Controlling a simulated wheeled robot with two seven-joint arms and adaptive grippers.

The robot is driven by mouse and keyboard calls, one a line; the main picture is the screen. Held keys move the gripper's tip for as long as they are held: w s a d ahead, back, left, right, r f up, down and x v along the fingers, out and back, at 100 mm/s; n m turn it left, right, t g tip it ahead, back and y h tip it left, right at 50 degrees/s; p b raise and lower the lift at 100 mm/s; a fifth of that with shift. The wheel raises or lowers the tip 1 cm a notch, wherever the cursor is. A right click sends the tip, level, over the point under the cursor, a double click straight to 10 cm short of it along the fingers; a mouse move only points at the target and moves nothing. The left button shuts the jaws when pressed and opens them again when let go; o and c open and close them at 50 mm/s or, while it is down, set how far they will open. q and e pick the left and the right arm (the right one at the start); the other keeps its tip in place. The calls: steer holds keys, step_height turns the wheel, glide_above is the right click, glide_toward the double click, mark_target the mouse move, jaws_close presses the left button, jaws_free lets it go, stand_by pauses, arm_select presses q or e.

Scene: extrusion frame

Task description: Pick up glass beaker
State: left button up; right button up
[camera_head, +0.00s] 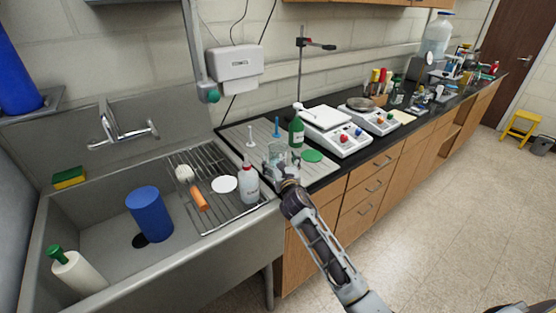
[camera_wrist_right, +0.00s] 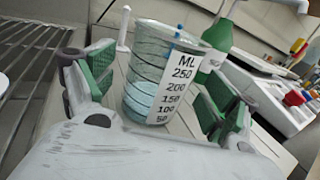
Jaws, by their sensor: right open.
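The glass beaker (camera_head: 277,153) is clear, with a white scale label in millilitres, and stands on the grey drainboard beside the rack. In the right wrist view the beaker (camera_wrist_right: 152,75) is upright between the green finger pads. My right gripper (camera_head: 284,167) comes in from the front and is open around the beaker; in the wrist view its fingers (camera_wrist_right: 155,95) stand on both sides, with a visible gap on the right. The gripper hides the beaker's lower part in the head view. My left gripper is not in view.
A green bottle (camera_head: 296,131) stands close behind the beaker. A white wash bottle (camera_head: 248,184) stands to its left on the wire rack (camera_head: 215,165). A green disc (camera_head: 312,156) and hotplates (camera_head: 334,133) are to the right. The sink (camera_head: 100,235) is at left.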

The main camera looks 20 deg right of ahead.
steer(key=shift+w, duration=0.1)
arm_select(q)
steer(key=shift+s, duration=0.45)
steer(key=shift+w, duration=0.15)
arm_select(e)
steer(key=shift+c, duration=0.9)
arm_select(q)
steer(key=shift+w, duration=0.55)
arm_select(e)
steer(key=c, duration=1)
